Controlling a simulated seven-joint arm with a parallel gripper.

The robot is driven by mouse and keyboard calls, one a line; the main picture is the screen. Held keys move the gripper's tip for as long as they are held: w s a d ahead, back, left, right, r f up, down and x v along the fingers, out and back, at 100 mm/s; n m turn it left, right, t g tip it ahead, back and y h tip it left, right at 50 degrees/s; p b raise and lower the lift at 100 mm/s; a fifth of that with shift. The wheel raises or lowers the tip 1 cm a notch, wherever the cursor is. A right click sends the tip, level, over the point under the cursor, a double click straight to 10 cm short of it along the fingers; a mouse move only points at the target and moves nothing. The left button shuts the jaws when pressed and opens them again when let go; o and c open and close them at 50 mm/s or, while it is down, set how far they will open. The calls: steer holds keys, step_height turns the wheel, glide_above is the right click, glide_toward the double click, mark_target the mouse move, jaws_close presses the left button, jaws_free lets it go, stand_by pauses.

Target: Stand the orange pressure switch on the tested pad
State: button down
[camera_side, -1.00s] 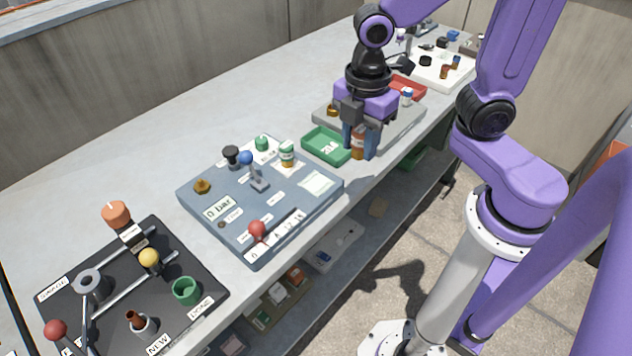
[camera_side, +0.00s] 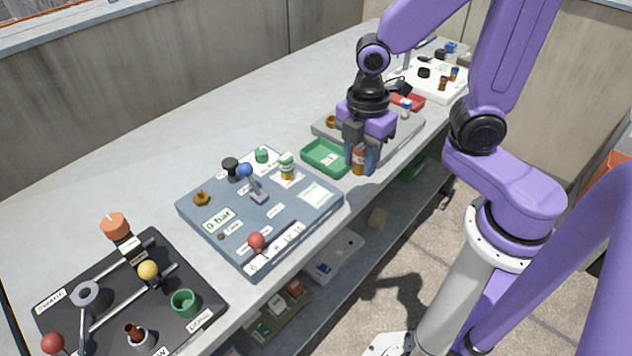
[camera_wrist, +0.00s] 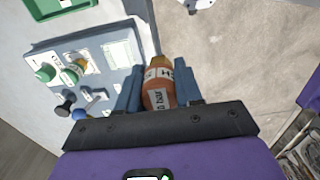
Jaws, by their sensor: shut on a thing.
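The orange pressure switch (camera_side: 359,160) is upright between the fingers of my gripper (camera_side: 361,164), which is shut on it. It is beside the green tray, near the bench's front edge; I cannot tell its height above the bench. In the wrist view the switch (camera_wrist: 159,88), with white label bands, sits between the blue fingertips of my gripper (camera_wrist: 158,92). The blue-grey board (camera_side: 235,238) carries a pale square pad (camera_side: 317,194) at its right corner. Its lettering is too small to read, so I cannot tell which pad is the tested one.
A green tray (camera_side: 325,158) lies between the board and my gripper. A green-and-white switch (camera_side: 286,166), a blue-knobbed lever (camera_side: 246,172) and a red-knobbed lever (camera_side: 256,241) stand on the board. A black fixture board (camera_side: 75,310) is at left.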

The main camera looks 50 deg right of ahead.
steer(key=w+a+f, duration=0.1)
steer(key=w+f, duration=0.1)
steer(key=w, duration=0.2)
glide_above(316, 195)
steer(key=s, duration=0.1)
step_height(316, 195, down, 4)
steer(key=shift+d+f, duration=0.15)
steer(key=shift+f, duration=0.1)
steer(key=shift+w+f, duration=0.55)
steer(key=shift+f, duration=1.65)
steer(key=shift+f, duration=0.1)
steer(key=c, duration=0.7)
jaws_free()
steer(key=shift+c, duration=0.2)
